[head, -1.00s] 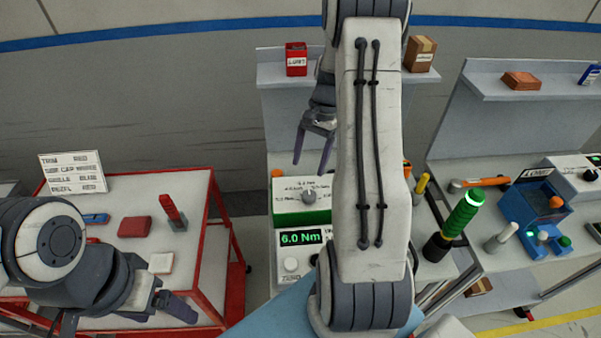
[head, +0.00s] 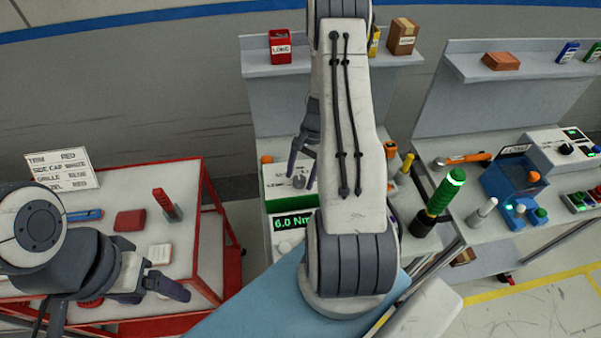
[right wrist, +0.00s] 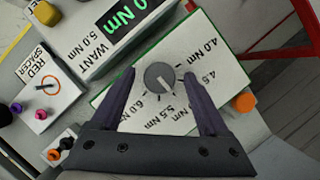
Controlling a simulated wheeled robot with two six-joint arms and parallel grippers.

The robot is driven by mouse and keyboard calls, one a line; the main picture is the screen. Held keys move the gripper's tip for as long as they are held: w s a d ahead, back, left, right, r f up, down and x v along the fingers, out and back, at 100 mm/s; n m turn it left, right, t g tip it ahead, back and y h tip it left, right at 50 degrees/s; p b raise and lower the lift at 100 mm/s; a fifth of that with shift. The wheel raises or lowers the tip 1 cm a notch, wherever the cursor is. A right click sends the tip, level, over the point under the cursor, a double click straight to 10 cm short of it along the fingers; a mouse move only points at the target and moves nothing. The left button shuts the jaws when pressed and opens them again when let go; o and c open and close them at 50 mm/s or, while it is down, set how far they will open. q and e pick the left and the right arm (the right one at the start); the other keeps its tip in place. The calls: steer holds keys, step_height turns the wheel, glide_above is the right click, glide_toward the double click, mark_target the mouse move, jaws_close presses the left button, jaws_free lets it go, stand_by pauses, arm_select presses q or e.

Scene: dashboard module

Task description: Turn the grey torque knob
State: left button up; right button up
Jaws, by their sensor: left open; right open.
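The grey torque knob (right wrist: 159,78) sits on the white top of a green-sided box, ringed by Nm marks, in the right wrist view. In the head view the knob (head: 299,182) is partly behind my right gripper (head: 302,172). My right gripper (right wrist: 162,103) is open, with one finger on each side of the knob; I cannot tell whether they touch it. The display (head: 287,224) reads 6.0 Nm, and a label by it in the wrist view says WANT 5.0 Nm (right wrist: 97,50). My left gripper (head: 150,285) is open and empty over the red-framed table.
The red-framed table (head: 215,250) at left holds several red, blue and white parts. A green-topped driver (head: 438,200) stands right of my right arm. A red box (head: 280,47) and a brown box (head: 403,37) stand on the shelf behind.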

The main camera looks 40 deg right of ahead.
jaws_close()
steer(key=shift+n, duration=0.3)
steer(key=n+g+b, duration=0.1)
steer(key=n, duration=0.2)
steer(key=shift+w+f, duration=0.1)
steer(key=n+g+h, duration=0.1)
steer(key=n, duration=0.2)
steer(key=shift+w+a+n+b, duration=0.1)
steer(key=shift+n+b, duration=0.2)
steer(key=shift+b, duration=0.1)
steer(key=n+g+h, duration=0.1)
steer(key=n, duration=0.3)
steer(key=shift+a+h+b, duration=0.1)
steer(key=shift+h+b, duration=0.25)
steer(key=shift+h, duration=0.05)
steer(key=shift+a+n+h, duration=0.1)
steer(key=shift+n+h, duration=0.7)
steer(key=shift+n, duration=1.4)
steer(key=shift+w, duration=0.1)
